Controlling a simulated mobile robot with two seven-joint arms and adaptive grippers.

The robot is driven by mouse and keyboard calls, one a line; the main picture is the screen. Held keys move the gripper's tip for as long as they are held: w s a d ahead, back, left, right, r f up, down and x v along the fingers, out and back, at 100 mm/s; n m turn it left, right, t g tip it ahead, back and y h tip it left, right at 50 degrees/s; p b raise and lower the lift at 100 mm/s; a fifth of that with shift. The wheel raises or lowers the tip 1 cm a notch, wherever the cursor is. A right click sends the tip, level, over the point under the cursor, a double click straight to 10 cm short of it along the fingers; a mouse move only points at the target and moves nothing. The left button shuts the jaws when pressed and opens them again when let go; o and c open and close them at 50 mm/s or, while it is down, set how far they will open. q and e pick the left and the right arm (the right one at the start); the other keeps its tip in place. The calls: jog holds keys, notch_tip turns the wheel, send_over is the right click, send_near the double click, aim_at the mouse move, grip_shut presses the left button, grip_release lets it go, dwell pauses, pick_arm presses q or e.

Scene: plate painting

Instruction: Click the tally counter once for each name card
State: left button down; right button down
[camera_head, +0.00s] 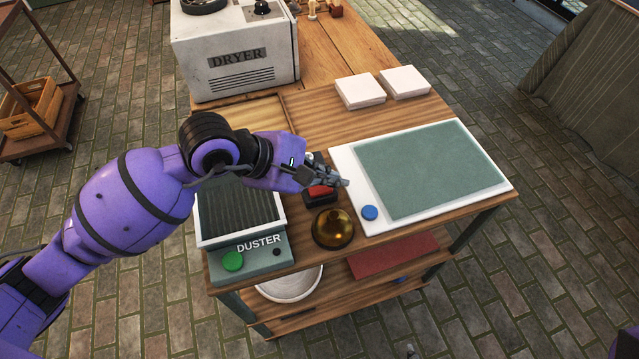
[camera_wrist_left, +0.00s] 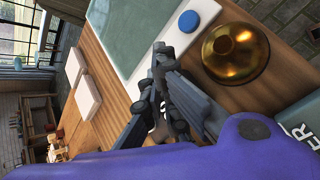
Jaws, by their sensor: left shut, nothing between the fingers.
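My right gripper is not in view.
The brass dome (camera_head: 333,229) stands at the front edge. A white board with a green pad (camera_head: 425,168) and blue button (camera_head: 369,212) lies at right. The duster (camera_head: 250,258) with a green button is at left, the dryer (camera_head: 235,50) behind. Bare wood (camera_head: 320,115) lies between.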

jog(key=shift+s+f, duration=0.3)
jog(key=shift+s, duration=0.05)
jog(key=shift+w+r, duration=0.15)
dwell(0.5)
pick_arm(q)
jog(key=shift+f, duration=0.1)
jog(key=shift+f, duration=0.15)
jog(key=shift+f+b, duration=0.25)
jog(key=shift+b, duration=0.1)
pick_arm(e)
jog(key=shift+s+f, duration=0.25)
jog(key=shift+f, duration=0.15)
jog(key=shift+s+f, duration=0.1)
